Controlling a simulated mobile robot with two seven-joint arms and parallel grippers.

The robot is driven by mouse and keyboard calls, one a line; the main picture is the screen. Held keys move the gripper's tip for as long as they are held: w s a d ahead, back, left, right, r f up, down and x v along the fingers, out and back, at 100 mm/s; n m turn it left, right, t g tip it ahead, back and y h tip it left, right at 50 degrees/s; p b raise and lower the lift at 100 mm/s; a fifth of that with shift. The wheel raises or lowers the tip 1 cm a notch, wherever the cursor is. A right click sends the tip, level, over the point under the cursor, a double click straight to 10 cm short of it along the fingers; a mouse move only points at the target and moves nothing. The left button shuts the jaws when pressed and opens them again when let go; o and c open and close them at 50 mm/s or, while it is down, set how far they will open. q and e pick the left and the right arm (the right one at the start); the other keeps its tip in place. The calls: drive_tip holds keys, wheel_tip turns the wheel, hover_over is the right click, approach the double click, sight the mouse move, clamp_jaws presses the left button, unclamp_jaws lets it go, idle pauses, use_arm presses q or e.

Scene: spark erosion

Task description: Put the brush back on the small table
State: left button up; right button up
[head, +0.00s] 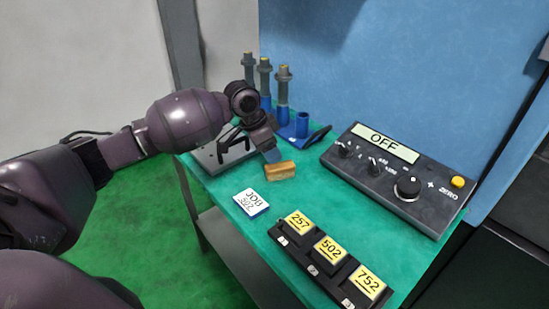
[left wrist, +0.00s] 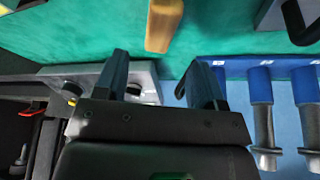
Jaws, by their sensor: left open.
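The brush (head: 281,171), a small brown wooden block, lies on the green top of the small table (head: 222,188). In the left wrist view the brush (left wrist: 163,25) lies beyond the fingertips, roughly in line with the gap between them. My left gripper (head: 250,148) is open and empty, beside the brush on its far left side. In the left wrist view both fingers of the gripper (left wrist: 158,75) stand apart with nothing between them. The brush appears apart from the fingers. My right gripper is not in view.
A grey plate (head: 212,160) lies under my left gripper. A blue rack (head: 302,124) with several upright tool holders stands behind. A control box reading OFF (head: 345,165) is at right. A white-topped block (head: 251,202) and a black tray (head: 286,238) with yellow labels stand in front.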

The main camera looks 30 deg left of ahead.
use_arm(q)
drive_tip(key=v, duration=0.3)
drive_tip(key=shift+s+a+r, duration=0.1)
drive_tip(key=shift+s+r, duration=0.05)
drive_tip(key=shift+r, duration=0.4)
